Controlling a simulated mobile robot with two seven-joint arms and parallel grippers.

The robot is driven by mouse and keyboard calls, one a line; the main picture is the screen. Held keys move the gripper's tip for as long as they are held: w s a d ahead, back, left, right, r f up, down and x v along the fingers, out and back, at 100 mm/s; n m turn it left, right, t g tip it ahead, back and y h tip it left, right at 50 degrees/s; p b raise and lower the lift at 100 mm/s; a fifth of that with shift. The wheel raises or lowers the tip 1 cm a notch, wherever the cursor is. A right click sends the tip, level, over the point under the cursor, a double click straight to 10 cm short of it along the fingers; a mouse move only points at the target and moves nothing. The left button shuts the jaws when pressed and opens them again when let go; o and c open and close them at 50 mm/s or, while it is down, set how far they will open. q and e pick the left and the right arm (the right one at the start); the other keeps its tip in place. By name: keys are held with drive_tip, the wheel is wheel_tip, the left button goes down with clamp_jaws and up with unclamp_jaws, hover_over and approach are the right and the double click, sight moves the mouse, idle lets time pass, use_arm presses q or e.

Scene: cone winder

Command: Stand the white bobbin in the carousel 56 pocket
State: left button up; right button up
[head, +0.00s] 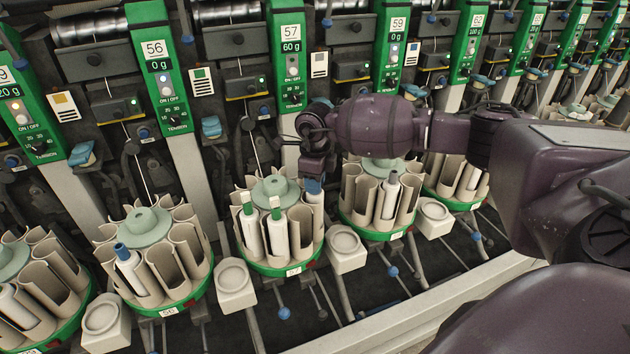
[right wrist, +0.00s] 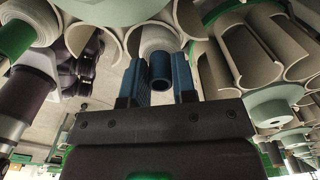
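Carousel 56 (head: 172,307) has a green base, beige pockets and a pale green hub; one blue-tipped white bobbin (head: 128,262) stands in its left front pocket. My right gripper (head: 314,184) is over the right side of carousel 57 (head: 262,268). In the right wrist view, its blue fingers (right wrist: 161,82) flank the blue tube end (right wrist: 160,72) of a white bobbin (right wrist: 160,40) and appear closed on it. That bobbin sits among beige pocket walls; its body is mostly hidden in the head view. My left gripper is not in view.
Two green-tipped bobbins (head: 275,230) stand in carousel 57's front pockets. Cream cups on blocks (head: 234,282) stand between the carousels. The carousel right of 57 (head: 378,235) holds a bobbin under my arm. Green numbered panels (head: 160,70) rise behind. Several carousel 56 pockets look empty.

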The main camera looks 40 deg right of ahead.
clamp_jaws()
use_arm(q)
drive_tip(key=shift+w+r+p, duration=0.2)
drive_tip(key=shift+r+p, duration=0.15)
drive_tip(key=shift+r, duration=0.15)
use_arm(e)
drive_tip(key=shift+r, duration=0.75)
drive_tip(key=shift+r, duration=0.2)
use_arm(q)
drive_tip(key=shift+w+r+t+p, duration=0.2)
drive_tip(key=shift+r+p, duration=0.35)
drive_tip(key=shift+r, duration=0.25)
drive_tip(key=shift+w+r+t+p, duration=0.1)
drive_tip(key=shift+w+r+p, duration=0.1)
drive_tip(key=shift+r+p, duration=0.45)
use_arm(e)
drive_tip(key=shift+s+a+r, duration=0.1)
drive_tip(key=shift+a+r, duration=0.1)
drive_tip(key=shift+r, duration=0.75)
drive_tip(key=shift+a+r, duration=0.2)
drive_tip(key=shift+r, duration=0.75)
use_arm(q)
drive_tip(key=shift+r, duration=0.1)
